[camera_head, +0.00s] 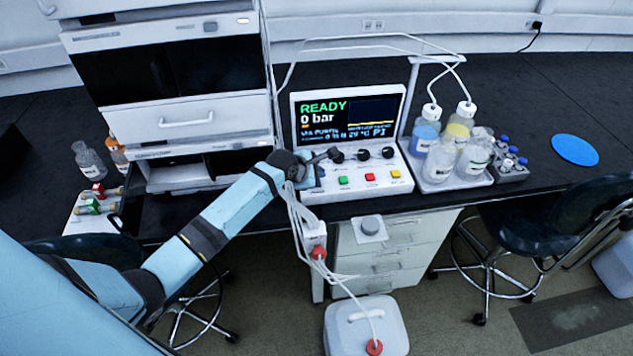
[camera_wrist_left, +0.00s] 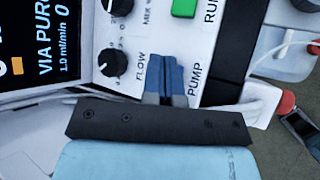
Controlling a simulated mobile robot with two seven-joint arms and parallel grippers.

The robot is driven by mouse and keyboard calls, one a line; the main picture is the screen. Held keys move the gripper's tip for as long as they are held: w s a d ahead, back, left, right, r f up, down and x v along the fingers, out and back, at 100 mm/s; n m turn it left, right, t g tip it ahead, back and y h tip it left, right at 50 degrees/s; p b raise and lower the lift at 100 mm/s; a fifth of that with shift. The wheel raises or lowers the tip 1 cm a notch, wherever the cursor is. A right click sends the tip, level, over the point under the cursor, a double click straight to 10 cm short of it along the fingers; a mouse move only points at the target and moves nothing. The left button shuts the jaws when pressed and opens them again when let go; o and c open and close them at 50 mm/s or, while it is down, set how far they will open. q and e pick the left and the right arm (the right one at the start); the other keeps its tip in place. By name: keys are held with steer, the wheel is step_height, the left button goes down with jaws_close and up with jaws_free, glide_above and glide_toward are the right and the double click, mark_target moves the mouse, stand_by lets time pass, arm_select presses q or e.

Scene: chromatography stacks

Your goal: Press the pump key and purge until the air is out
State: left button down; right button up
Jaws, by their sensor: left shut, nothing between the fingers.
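The control panel (camera_head: 352,178) stands on the bench under a lit screen (camera_head: 348,118) that reads READY and 0 bar. My left gripper (camera_head: 314,174) is at the panel's left end. In the left wrist view its blue fingers (camera_wrist_left: 165,75) are shut and empty, over the panel between the FLOW and PUMP labels. The pump key is not visible; the fingers seem to cover its place, and I cannot tell whether they touch it. The green RUN key (camera_wrist_left: 184,8) and a black knob (camera_wrist_left: 112,62) are near. My right gripper is not in view.
Solvent bottles (camera_head: 441,160) with tubes stand in a tray right of the panel. A white waste can (camera_head: 366,325) sits on the floor below. A tall instrument stack (camera_head: 190,108) rises at left. Bare bench lies around the blue disc (camera_head: 575,150).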

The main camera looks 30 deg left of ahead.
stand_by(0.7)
arm_select(q)
steer(key=shift+f+p, duration=0.35)
steer(key=shift+p, duration=0.05)
steer(key=shift+f, duration=0.6)
stand_by(0.4)
steer(key=shift+r, duration=0.1)
steer(key=shift+r+p, duration=0.9)
steer(key=shift+p, duration=0.4)
